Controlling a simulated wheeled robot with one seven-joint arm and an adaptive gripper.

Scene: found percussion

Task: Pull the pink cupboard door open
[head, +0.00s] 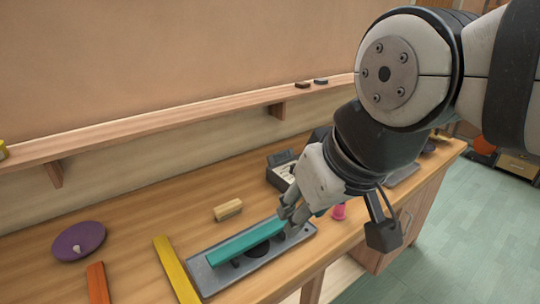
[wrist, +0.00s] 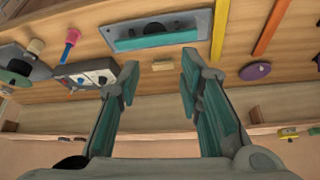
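No door that is clearly pink shows in either view. In the head view, a pinkish-brown wooden panel (head: 430,196) forms the right part of the counter's front, partly hidden by my arm. I cannot tell whether it is the cupboard door. My gripper (head: 289,212) hangs over the counter, in front of the right end of a teal bar in the picture. In the wrist view my gripper (wrist: 160,70) has its two fingers well apart, with nothing held between them.
The counter holds a grey tray (head: 206,278) with the teal bar (head: 240,244), a yellow bar (head: 175,268), an orange bar (head: 98,284), a purple lid (head: 78,241), a beige block (head: 228,210) and a pink-ended object (head: 339,212). A wall shelf (head: 150,127) runs behind. Green floor (head: 440,262) is clear at right.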

